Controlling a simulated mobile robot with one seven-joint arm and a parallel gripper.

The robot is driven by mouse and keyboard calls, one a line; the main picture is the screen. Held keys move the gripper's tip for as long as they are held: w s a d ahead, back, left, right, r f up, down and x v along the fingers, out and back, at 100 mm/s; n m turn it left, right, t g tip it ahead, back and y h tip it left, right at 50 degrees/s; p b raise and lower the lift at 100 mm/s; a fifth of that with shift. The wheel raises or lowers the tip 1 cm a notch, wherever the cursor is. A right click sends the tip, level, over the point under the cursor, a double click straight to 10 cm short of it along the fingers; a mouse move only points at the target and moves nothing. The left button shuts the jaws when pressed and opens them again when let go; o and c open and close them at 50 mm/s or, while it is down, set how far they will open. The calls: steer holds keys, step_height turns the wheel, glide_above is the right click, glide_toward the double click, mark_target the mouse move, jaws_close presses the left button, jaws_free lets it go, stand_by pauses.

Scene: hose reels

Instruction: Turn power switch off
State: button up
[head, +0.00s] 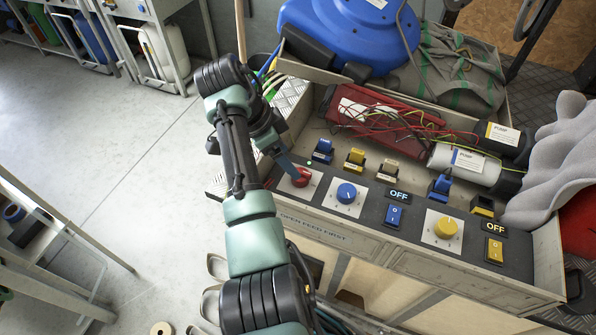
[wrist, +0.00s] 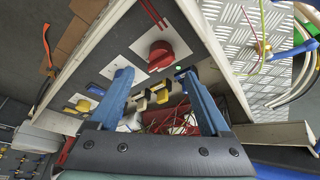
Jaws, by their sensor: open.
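A red rotary knob (head: 300,176) on a white plate sits at the left end of the dark control panel (head: 372,207). It is probably the power switch, but I cannot read a label on it. In the wrist view the red knob (wrist: 160,55) shows just beyond the fingertips, roughly centred between them.
Along the panel are a blue knob (head: 347,193), a blue rocker (head: 394,215), a yellow knob (head: 446,229) and a yellow rocker (head: 495,249). "OFF" signs stand above both rockers. Wired parts (head: 385,112) and a blue reel (head: 350,35) are behind. Open floor is at left.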

steer(key=b+x, duration=0.1)
steer(key=x, duration=0.6)
steer(key=shift+f, duration=0.15)
jaws_close()
